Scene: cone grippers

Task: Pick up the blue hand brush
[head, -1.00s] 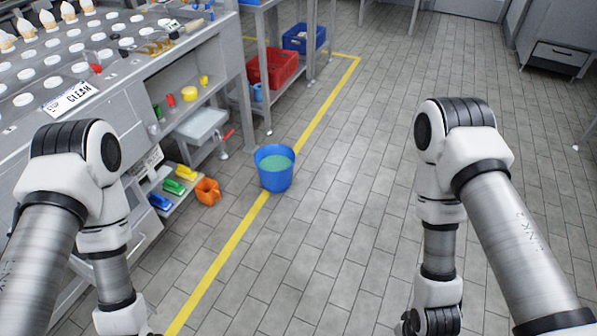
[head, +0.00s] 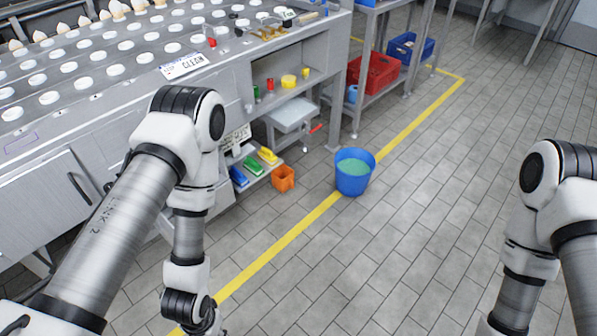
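The blue hand brush (head: 238,177) lies on a low shelf at the machine's base, left of a green brush (head: 253,167) and a yellow brush (head: 267,155). It is small in the head view, just right of my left arm. My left arm comes in from the left and hangs down in front of the machine; its gripper is below the bottom edge of the picture. My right arm is at the right edge, and its gripper is also out of the picture.
An orange container (head: 284,178) stands beside the low shelf (head: 262,181). A blue bucket (head: 354,172) with greenish liquid stands on the floor near the yellow line (head: 285,238). Red (head: 374,73) and blue (head: 409,47) crates sit on a rack. Tiled floor at centre is clear.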

